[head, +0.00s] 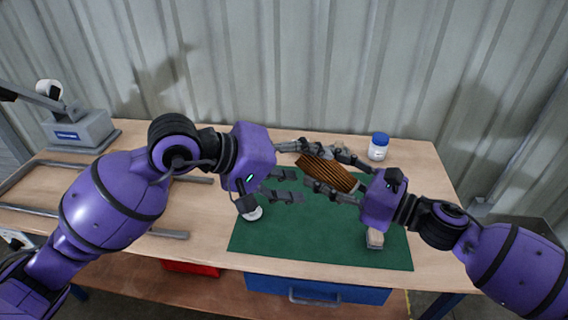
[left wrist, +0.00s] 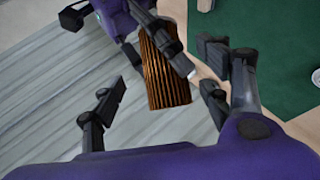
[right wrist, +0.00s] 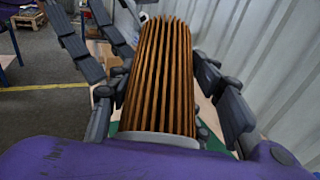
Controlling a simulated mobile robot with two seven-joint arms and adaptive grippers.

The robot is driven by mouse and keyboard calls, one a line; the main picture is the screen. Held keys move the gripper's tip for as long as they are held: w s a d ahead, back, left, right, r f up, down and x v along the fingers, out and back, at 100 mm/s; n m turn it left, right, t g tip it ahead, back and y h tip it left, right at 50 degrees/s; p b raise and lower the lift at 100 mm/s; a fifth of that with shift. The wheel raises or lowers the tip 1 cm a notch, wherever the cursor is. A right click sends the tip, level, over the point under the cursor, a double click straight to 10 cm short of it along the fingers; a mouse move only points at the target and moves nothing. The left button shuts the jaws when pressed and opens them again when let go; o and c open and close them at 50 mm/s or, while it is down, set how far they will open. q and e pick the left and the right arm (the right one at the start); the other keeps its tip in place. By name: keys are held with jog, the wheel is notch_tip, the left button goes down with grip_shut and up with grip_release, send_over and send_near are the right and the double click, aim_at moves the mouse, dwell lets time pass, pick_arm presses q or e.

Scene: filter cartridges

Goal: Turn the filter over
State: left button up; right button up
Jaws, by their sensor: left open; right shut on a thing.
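The filter is an orange-brown pleated cylinder (head: 328,173) with a pale end cap. It is held up over the green mat (head: 320,240), tilted. My right gripper (head: 315,165) is shut on the filter, with a finger on each side; the right wrist view shows the filter (right wrist: 160,75) between the fingers, pale cap toward the palm. My left gripper (head: 290,185) is open and empty, just left of the filter. In the left wrist view the filter (left wrist: 168,75) shows beyond and between the open left fingers, apart from them.
A white jar with a blue lid (head: 378,147) stands at the back right. A small white round thing (head: 252,213) and a tan-topped block (head: 375,238) are on the mat. A grey device (head: 80,132) stands at the left back. The mat's front middle is clear.

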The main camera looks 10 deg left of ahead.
aim_at(318, 170)
pick_arm(q)
jog(key=shift+x, duration=2.6)
jog(key=c, duration=1.3)
jog(key=shift+r, duration=0.15)
jog(key=shift+c, duration=0.6)
pick_arm(e)
jog(key=o, duration=1.4)
jog(key=shift+s, duration=0.1)
jog(key=shift+c, duration=0.2)
jog(key=shift+f, duration=0.1)
